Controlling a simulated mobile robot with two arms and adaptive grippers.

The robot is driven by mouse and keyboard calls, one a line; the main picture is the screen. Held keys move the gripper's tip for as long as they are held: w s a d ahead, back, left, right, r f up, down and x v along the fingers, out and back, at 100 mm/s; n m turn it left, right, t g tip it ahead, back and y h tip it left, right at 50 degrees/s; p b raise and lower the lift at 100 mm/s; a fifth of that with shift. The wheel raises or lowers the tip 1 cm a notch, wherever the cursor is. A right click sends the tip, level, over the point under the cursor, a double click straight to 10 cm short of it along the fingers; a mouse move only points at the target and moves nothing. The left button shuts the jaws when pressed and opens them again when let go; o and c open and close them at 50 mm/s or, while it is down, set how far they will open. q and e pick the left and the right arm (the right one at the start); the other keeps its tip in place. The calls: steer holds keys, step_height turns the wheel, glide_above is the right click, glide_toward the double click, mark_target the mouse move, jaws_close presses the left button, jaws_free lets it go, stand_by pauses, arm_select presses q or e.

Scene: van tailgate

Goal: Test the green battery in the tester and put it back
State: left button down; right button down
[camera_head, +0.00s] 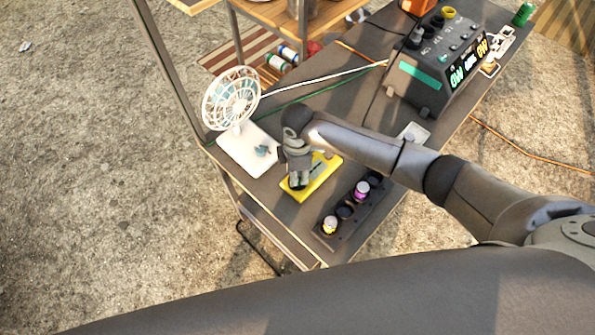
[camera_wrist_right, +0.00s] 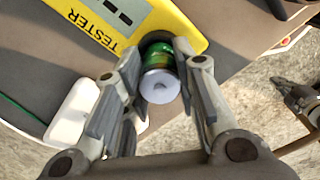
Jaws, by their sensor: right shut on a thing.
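The green battery (camera_wrist_right: 159,72) is held end-on between the fingers of my right gripper (camera_wrist_right: 158,88), which is shut on it. The yellow tester (camera_wrist_right: 135,22) lies behind the battery, with a dark round spot at the battery's far end. I cannot tell whether the battery is seated there. In the head view the gripper (camera_head: 297,178) is over the tester (camera_head: 322,175) and hides the battery. A dark battery rack (camera_head: 345,211) stands beside the tester, holding a purple battery (camera_head: 362,190) and a yellow-and-white one (camera_head: 330,225). Part of what looks like my left gripper (camera_wrist_right: 302,100) shows at the right wrist view's edge.
A white fan (camera_head: 233,98) on a white base stands left of the tester. A dark power station (camera_head: 438,62) stands at the far right of the grey table (camera_head: 340,105), with a green can (camera_head: 523,14) beyond it. Cables cross the table top. Its near edge is close to the rack.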

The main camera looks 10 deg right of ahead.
steer(key=shift+f, duration=0.35)
steer(key=c, duration=1.1)
jaws_free()
steer(key=shift+c, duration=0.2)
arm_select(q)
steer(key=shift+a, duration=0.15)
arm_select(e)
steer(key=shift+o, duration=0.3)
step_height(320, 180, up, 12)
steer(key=shift+s, duration=0.1)
